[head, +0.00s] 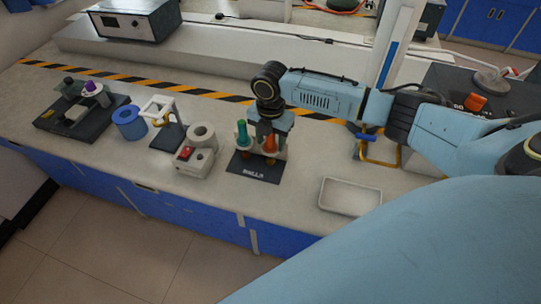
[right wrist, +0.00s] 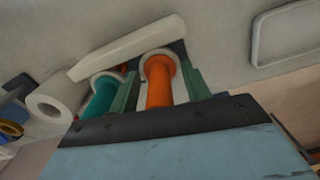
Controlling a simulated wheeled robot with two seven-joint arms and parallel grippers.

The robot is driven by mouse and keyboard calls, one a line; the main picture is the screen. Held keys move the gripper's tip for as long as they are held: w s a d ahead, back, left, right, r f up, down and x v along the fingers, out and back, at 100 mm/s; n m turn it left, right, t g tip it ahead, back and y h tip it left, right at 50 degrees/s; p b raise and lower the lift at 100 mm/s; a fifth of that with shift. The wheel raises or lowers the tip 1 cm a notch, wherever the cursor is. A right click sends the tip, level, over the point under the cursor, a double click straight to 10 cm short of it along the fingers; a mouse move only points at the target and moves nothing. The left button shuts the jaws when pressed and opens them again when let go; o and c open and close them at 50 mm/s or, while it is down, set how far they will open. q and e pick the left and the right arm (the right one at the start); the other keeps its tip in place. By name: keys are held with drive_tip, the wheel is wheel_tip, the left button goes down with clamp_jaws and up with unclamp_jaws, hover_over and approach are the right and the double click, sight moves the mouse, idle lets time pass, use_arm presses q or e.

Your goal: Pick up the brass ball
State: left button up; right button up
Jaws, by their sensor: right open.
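I cannot make out a brass ball in either view. A dark stand marked "BALLS" (head: 254,170) sits on the bench, bearing a teal post (head: 242,134) and an orange post (head: 270,145) in pale rings. My right gripper (head: 269,137) points down over the orange post. In the right wrist view its open fingers (right wrist: 160,82) lie on either side of the orange post (right wrist: 158,80), with the teal post (right wrist: 100,97) just outside, to the left. Whether the fingers touch anything is unclear. My left gripper is not in view.
A white tray (head: 350,209) lies right of the stand. A grey box with a red switch (head: 187,153), a blue ring (head: 129,122) and a small white-topped stand (head: 160,108) are to the left. A yellow-framed item (head: 381,152) stands right. Striped tape (head: 212,95) runs behind.

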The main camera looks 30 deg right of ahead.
drive_tip(key=c, duration=0.7)
drive_tip(key=shift+o, duration=0.2)
drive_tip(key=shift+r, duration=0.1)
wheel_tip(320, 180, up, 9)
drive_tip(key=shift+w+r+p, duration=0.1)
drive_tip(key=shift+r+p, duration=0.1)
drive_tip(key=shift+p, duration=0.2)
drive_tip(key=shift+r+p, duration=0.45)
drive_tip(key=shift+r, duration=0.25)
drive_tip(key=shift+r+p, duration=0.6)
drive_tip(key=shift+p, duration=0.35)
